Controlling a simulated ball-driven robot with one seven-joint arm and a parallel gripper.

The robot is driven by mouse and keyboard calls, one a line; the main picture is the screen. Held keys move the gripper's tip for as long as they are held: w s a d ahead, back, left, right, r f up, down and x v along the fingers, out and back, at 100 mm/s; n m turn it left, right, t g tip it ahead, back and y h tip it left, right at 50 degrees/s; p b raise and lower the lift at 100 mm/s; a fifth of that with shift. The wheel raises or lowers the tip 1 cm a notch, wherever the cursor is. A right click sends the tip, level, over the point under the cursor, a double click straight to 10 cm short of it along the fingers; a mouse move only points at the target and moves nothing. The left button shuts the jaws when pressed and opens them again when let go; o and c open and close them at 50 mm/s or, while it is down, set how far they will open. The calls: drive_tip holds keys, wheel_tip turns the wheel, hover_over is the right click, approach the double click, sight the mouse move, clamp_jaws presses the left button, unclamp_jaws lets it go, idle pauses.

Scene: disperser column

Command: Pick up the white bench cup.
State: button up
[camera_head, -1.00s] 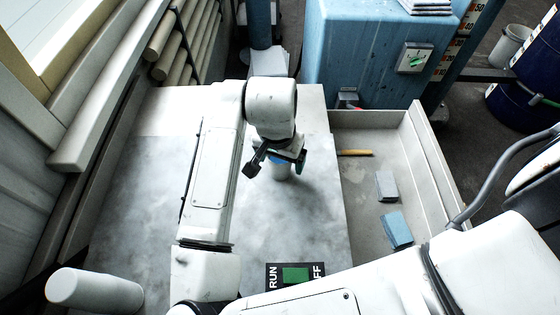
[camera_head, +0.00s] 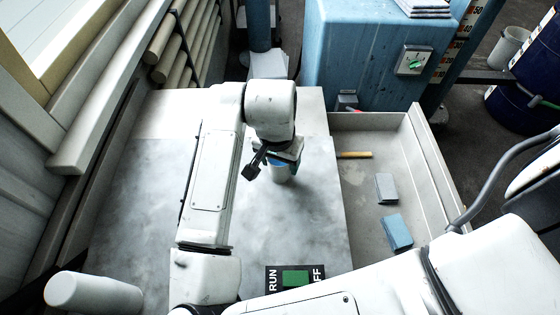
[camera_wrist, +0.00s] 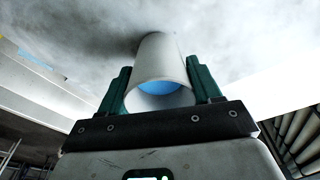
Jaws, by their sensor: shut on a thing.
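The white bench cup (camera_wrist: 160,58) stands between the two green fingers of my gripper (camera_wrist: 161,92) in the wrist view. The fingers are shut on its sides near the rim. Its mouth faces the camera and something blue shows inside. In the head view the cup (camera_head: 280,174) shows below my gripper (camera_head: 281,161), over the grey marbled bench top (camera_head: 310,225). My wrist hides its upper part. I cannot tell whether its base touches the bench.
A RUN/OFF plate (camera_head: 295,278) with a green middle lies at the bench's front. A large blue housing (camera_head: 370,60) stands behind.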

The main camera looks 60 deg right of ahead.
drive_tip(key=shift+r, duration=0.6)
drive_tip(key=s+r+p, duration=0.4)
drive_tip(key=s+r, duration=0.7)
drive_tip(key=s, duration=0.2)
drive_tip(key=shift+s+r, duration=0.4)
drive_tip(key=shift+s+a+f, duration=0.1)
drive_tip(key=shift+s, duration=0.05)
